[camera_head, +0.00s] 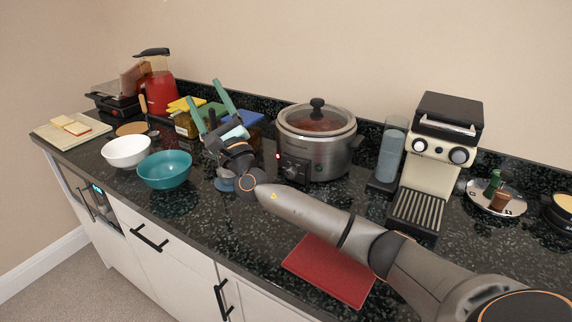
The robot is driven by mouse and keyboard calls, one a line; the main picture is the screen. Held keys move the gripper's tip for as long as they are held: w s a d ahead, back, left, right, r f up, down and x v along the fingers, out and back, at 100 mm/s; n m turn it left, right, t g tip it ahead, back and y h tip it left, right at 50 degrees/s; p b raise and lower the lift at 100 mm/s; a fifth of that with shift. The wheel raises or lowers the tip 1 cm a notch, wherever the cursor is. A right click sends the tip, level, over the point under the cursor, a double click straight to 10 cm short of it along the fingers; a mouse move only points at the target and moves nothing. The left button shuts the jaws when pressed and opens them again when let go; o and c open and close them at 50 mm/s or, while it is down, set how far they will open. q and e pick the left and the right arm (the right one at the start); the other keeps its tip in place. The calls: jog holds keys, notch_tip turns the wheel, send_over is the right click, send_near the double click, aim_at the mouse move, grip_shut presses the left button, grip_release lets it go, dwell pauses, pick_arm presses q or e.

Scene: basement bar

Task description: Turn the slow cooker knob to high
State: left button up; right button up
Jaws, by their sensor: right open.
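The slow cooker (338,158) stands against the back of the dark counter, silver with a glass lid and a black lid knob. Its control knob (291,172) is on a dark panel on the front left, with a small red light beside it. The knob's setting is too small to read. My right gripper (202,91) is left of the cooker, its two teal fingers spread and pointing up and away. It is open, with nothing clearly between the fingers, and it is apart from the knob. My left gripper is not in view.
A white bowl (126,151) and a teal bowl (165,170) stand left of my right gripper. A red mat (330,270) lies in front of my arm. An espresso machine (431,165) stands right of the cooker. Cutting boards and a red blender (160,92) are behind left.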

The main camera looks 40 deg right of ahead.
notch_tip(320, 180, down, 5)
jog(key=d+m+g+h+p, duration=0.2)
jog(key=d+m+g+h, duration=0.1)
jog(key=m+h, duration=0.6)
jog(key=m+g+h+p, duration=0.4)
jog(key=m+g+h, duration=0.35)
jog(key=g, duration=0.75)
send_near(289, 174)
jog(key=v, duration=0.3)
jog(key=shift+a, duration=0.4)
jog(key=shift+s+d+f, duration=0.1)
jog(key=x, duration=1.2)
jog(key=shift+d, duration=0.1)
grip_shut()
